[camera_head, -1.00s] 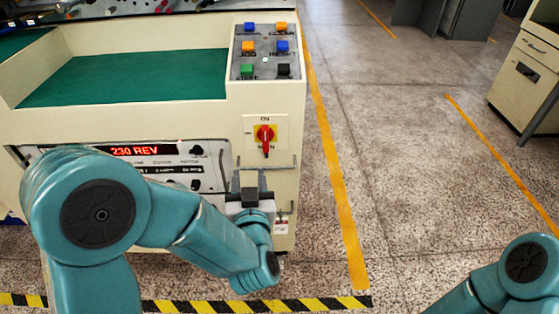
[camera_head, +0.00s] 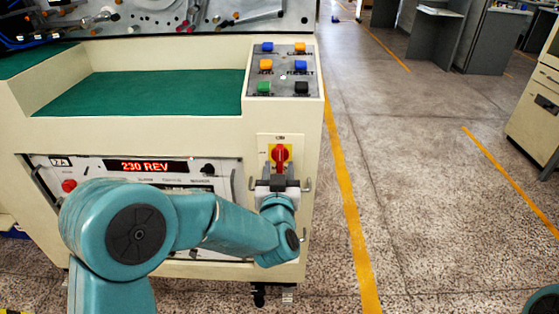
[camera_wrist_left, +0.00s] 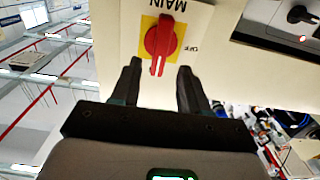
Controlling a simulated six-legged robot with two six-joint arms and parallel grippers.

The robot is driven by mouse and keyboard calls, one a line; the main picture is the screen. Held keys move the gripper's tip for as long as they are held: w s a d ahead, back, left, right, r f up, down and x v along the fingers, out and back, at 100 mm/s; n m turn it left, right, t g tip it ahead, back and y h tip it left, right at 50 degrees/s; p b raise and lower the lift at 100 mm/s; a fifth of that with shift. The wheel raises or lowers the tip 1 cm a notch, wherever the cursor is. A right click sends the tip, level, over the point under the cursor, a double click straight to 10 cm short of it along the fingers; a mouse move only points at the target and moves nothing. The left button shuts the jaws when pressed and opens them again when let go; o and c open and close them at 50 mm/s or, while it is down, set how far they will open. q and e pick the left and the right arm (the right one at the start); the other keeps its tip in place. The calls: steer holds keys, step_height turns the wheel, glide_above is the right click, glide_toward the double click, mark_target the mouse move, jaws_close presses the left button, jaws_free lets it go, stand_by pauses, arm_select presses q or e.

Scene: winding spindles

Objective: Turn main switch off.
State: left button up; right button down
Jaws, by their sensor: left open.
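The main switch (camera_head: 280,154) is a red rotary knob on a yellow plate, on the front of the cream machine cabinet. Its handle stands upright in the head view. In the left wrist view the red knob (camera_wrist_left: 160,42) lies just ahead of the fingertips, with MAIN and OFF lettering beside it. My left gripper (camera_head: 278,180) is just below the knob in the head view. In the left wrist view its two dark fingers (camera_wrist_left: 157,80) are open, one on each side of the knob handle's line, with nothing clearly between them. My right gripper is not visible.
A button panel (camera_head: 283,70) with several coloured buttons is above the switch. A display panel (camera_head: 145,166) reading 230 REV is left of it. A metal handle (camera_head: 307,184) sticks out right of my gripper. The floor (camera_head: 420,200) to the right is clear.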

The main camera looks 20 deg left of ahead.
mark_target(280, 159)
arm_select(q)
steer(key=shift+x, duration=2.25)
jaws_close()
